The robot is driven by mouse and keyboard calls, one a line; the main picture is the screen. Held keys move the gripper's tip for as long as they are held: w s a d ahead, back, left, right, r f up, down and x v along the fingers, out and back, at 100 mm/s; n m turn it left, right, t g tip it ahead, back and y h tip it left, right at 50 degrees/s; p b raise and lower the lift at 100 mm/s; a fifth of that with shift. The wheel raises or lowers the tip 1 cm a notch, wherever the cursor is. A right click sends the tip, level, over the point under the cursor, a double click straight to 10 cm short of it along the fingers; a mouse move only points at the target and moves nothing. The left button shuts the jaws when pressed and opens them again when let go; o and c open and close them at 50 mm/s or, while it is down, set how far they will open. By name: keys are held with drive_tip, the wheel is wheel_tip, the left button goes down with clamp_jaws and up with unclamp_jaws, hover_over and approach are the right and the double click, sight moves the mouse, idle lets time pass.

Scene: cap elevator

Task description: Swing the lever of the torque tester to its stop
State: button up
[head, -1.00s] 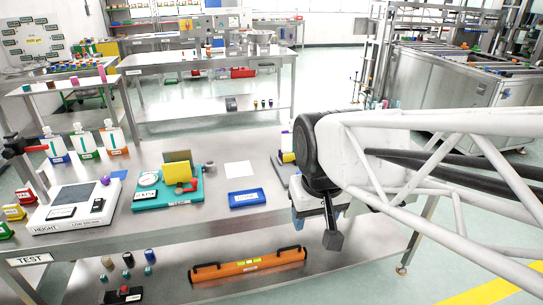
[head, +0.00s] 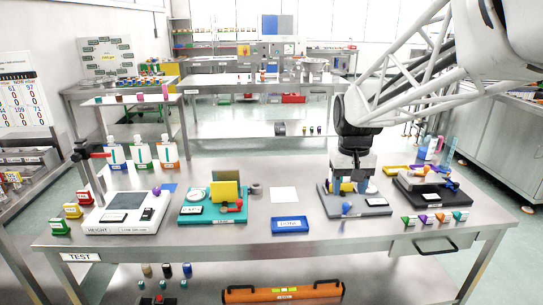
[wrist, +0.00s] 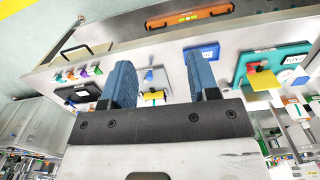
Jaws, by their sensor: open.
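My gripper (head: 350,183) is open, its blue fingers (wrist: 122,82) pointing down over a grey device (head: 374,208) on the steel bench. That device has a blue knob (head: 347,207) at its front. In the wrist view the grey device (wrist: 152,99) shows between and beyond the fingers, with nothing held. A teal device (head: 203,216) with a yellow plate (head: 224,191) and a red-knobbed arm (head: 238,205) stands to the left. A black device (head: 430,200) stands to the right. I cannot read which is the torque tester. My fingers partly hide the grey device; contact is unclear.
A blue tray (head: 290,225) and a white sheet (head: 284,195) lie between the teal and grey devices. Several coloured pieces (head: 435,218) line the front right. A white height gauge (head: 125,213) stands left. An orange case (head: 283,292) lies on the lower shelf.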

drive_tip(key=w+d+f+g, duration=0.1)
drive_tip(key=w+d+f, duration=0.25)
drive_tip(key=w, duration=0.55)
drive_tip(key=w+d+f+g, duration=0.15)
drive_tip(key=w+f, duration=0.25)
drive_tip(key=w, duration=0.6)
drive_tip(key=g, duration=0.2)
approach(346, 204)
drive_tip(key=s+f, duration=0.1)
drive_tip(key=f, duration=0.1)
drive_tip(key=shift+d+f+m+y, duration=0.1)
drive_tip(key=shift+d+m+y, duration=0.3)
drive_tip(key=shift+f, duration=0.1)
drive_tip(key=shift+x, duration=3.8)
clamp_jaws()
